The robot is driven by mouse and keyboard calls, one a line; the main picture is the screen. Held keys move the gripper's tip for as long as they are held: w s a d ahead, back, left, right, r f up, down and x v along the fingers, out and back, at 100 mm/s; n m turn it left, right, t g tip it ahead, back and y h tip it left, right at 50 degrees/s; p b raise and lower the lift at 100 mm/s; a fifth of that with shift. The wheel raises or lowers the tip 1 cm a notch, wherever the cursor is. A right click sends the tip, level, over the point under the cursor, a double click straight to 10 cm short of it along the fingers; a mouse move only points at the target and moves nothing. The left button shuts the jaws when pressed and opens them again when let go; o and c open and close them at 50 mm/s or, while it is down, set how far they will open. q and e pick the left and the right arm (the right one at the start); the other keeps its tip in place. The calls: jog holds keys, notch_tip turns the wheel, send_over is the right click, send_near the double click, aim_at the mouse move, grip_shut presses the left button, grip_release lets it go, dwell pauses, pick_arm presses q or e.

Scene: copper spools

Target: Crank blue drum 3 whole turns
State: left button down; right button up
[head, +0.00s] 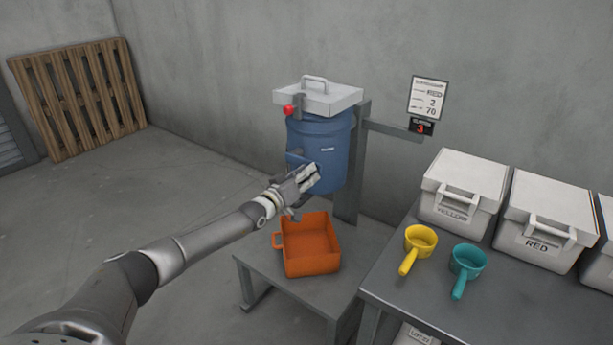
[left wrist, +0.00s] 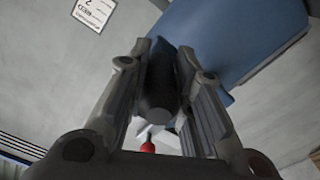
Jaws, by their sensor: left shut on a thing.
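The blue drum (head: 322,135) hangs on a grey stand, with a white handled lid (head: 318,97) on top and a red knob (head: 289,110) at its upper left. My left gripper (head: 310,178) is at the drum's lower front. In the left wrist view its fingers are shut on a dark cylindrical crank handle (left wrist: 160,85), beside the blue drum (left wrist: 240,35). The gripper hides most of the crank in the head view. A small counter (head: 421,128) on the stand's side arm shows a red 3. My right gripper is out of view.
An orange bin (head: 308,256) sits on a low grey table below the drum. A grey bench at right holds a yellow scoop (head: 420,242), a teal scoop (head: 467,264) and white lidded boxes (head: 463,188). A wooden pallet (head: 80,98) leans on the back-left wall.

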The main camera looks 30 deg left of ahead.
pick_arm(q)
jog(key=c, duration=1.2)
grip_release()
jog(key=shift+c, duration=0.2)
jog(key=shift+s+f, duration=0.1)
jog(key=shift+s+f, duration=0.15)
jog(key=shift+s, duration=0.45)
jog(key=s+a, duration=0.1)
jog(key=s, duration=0.9)
jog(key=shift+s, duration=0.3)
